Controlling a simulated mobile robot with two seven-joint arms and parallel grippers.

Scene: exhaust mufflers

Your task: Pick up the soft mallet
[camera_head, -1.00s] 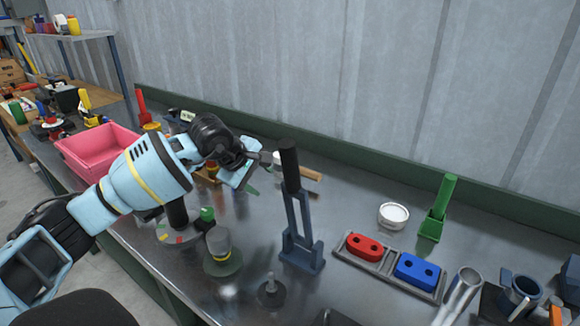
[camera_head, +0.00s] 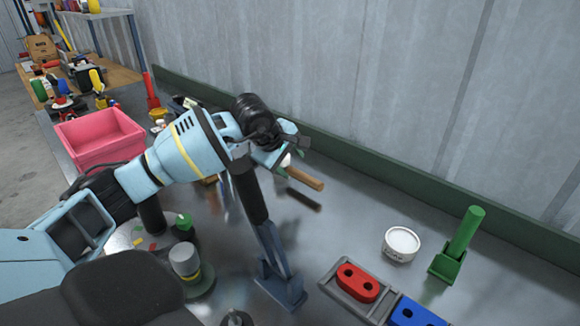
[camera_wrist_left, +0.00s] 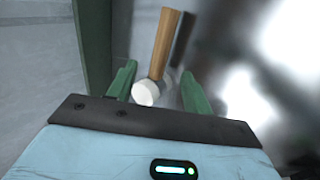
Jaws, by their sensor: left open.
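The soft mallet has a wooden handle (camera_head: 306,179) and a white head (camera_head: 286,160), partly hidden by my left gripper in the head view. In the left wrist view the white head (camera_wrist_left: 144,93) lies between the two green fingers, and the handle (camera_wrist_left: 164,42) points away, toward the top. My left gripper (camera_wrist_left: 157,82) is open, with a finger on either side of the head and visible space beside it. In the head view my left gripper (camera_head: 290,158) is at the head end of the mallet. My right gripper does not show.
A dark-handled upright stand (camera_head: 280,283) is close below my left arm. A pink bin (camera_head: 98,140) stands at left. A white tub (camera_head: 401,244), a green tool (camera_head: 460,243) and a grey tray (camera_head: 336,282) with red and blue blocks are at right. The wall runs behind.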

